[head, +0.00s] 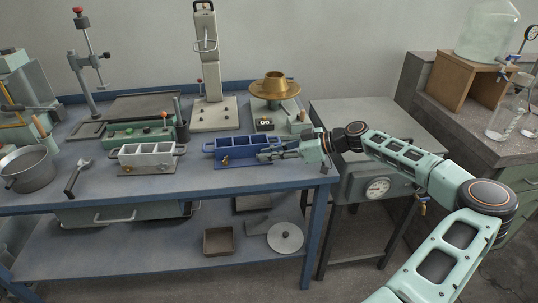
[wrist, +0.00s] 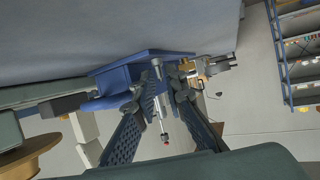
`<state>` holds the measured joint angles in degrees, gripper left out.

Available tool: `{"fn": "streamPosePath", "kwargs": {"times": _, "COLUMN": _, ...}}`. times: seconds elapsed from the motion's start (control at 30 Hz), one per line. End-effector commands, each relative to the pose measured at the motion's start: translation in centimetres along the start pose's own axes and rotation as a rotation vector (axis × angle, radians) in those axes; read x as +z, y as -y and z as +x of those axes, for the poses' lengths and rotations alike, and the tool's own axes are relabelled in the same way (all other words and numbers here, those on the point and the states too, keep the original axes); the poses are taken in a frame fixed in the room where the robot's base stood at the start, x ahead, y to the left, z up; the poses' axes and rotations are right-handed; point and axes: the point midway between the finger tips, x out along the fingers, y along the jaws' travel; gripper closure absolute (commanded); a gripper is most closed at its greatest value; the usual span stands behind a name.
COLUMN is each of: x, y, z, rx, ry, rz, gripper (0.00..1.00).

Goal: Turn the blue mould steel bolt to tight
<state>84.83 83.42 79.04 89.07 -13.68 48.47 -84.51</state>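The blue mould (head: 238,147), a three-part steel mould on a base plate, stands on the blue bench in the head view. Its blue body also shows in the wrist view (wrist: 122,72). My gripper (head: 266,154) is at its right end. In the wrist view my gripper (wrist: 163,88) has its two dark fingers spread, one on each side of a slim metal bolt (wrist: 158,72) at the mould's end. I cannot tell whether a fingertip touches the bolt.
A pale grey mould (head: 147,153) stands left of the blue one. A scoop (head: 77,177) and metal pot (head: 28,168) lie further left. A brass bowl device (head: 274,88) and a tall press (head: 209,60) stand behind. The bench front is mostly clear.

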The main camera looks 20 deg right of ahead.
Motion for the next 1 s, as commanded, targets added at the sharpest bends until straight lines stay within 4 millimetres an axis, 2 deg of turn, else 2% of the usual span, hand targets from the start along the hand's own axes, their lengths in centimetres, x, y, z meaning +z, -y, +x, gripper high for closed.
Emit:
{"fn": "streamPosePath", "kwargs": {"times": 0.2, "x": 0.02, "y": 0.02, "z": 0.04, "rx": -0.001, "ry": 0.0, "rz": 0.0, "gripper": 0.89}}
{"fn": "streamPosePath", "kwargs": {"times": 0.3, "x": 0.02, "y": 0.02, "z": 0.03, "rx": -0.001, "ry": 0.0, "rz": 0.0, "gripper": 1.0}}
{"fn": "streamPosePath", "kwargs": {"times": 0.73, "x": 0.06, "y": 0.12, "z": 0.01, "rx": 0.017, "ry": 0.001, "rz": 0.008, "gripper": 1.0}}
{"fn": "streamPosePath", "kwargs": {"times": 1.0, "x": 0.2, "y": 0.57, "z": 0.02, "rx": 0.13, "ry": 0.003, "rz": 0.053, "gripper": 1.0}}
